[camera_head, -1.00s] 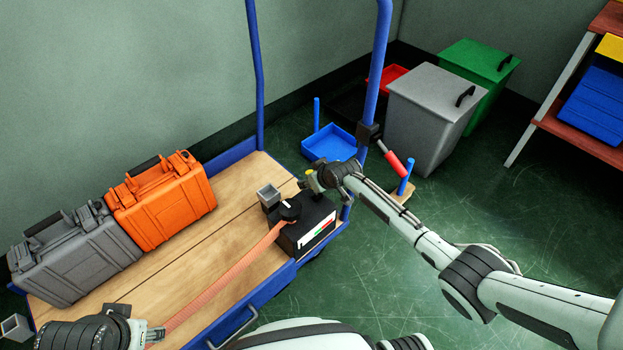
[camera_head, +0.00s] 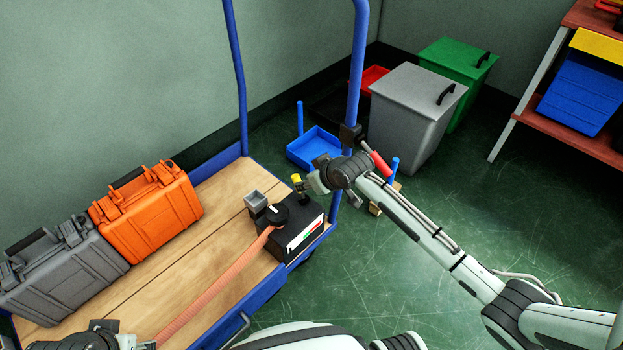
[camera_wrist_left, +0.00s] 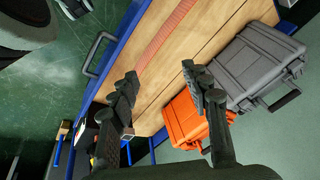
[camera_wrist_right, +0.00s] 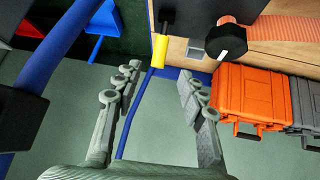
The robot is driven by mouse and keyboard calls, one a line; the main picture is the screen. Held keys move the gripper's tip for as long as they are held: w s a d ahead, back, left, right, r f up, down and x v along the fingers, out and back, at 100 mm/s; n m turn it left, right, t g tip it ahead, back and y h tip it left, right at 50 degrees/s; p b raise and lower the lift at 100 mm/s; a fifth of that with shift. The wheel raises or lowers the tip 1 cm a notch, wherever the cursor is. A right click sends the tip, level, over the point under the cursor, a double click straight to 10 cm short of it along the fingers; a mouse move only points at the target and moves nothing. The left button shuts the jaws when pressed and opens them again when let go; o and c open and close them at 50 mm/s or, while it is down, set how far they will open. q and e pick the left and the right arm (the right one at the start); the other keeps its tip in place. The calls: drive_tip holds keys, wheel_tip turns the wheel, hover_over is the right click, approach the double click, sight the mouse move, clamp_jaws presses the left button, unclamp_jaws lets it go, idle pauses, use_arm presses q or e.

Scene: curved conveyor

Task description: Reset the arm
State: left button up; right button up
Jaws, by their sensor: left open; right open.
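My right gripper (camera_head: 312,184) is open, just right of a yellow-tipped lever (camera_head: 297,181) on a black box (camera_head: 292,235). In the right wrist view, the yellow tip (camera_wrist_right: 160,50) shows beyond the open, empty fingers (camera_wrist_right: 160,72). My left gripper (camera_head: 140,346) is at the bottom edge of the head view, partly cut off. The left wrist view shows its fingers (camera_wrist_left: 158,76) spread above the wooden cart bed (camera_wrist_left: 203,38). A salmon strap (camera_head: 212,288) runs from the box's black knob (camera_head: 276,215) towards the left gripper; in the left wrist view it passes behind one finger.
A grey case (camera_head: 60,275) and an orange case (camera_head: 148,214) stand on the cart. The cart's blue upright (camera_head: 357,70) rises behind my right gripper. Grey (camera_head: 412,115) and green (camera_head: 455,70) bins and a shelf (camera_head: 560,120) stand beyond.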

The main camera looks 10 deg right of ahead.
drive_tip(key=shift+s+d+r, duration=0.1)
drive_tip(key=shift+s+r, duration=0.15)
drive_tip(key=shift+r, duration=0.05)
use_arm(q)
drive_tip(key=s+d+p+x, duration=0.1)
drive_tip(key=p+x, duration=0.2)
drive_tip(key=x, duration=0.4)
drive_tip(key=shift+d+f+g, duration=0.2)
drive_tip(key=shift+f+g, duration=0.05)
drive_tip(key=shift+g, duration=0.05)
use_arm(e)
drive_tip(key=s+d+f+m+g+h, duration=0.1)
drive_tip(key=s+d, duration=0.3)
drive_tip(key=s, duration=0.6)
drive_tip(key=s+d+f+m+g+h, duration=0.1)
drive_tip(key=s+d, duration=0.4)
drive_tip(key=s, duration=0.5)
drive_tip(key=s+d+f+m+g+h, duration=0.1)
drive_tip(key=s+d+f, duration=0.3)
drive_tip(key=s, duration=0.6)
drive_tip(key=shift+s+d+g+h, duration=0.15)
drive_tip(key=shift+d+g+h, duration=0.2)
drive_tip(key=shift+g, duration=0.45)
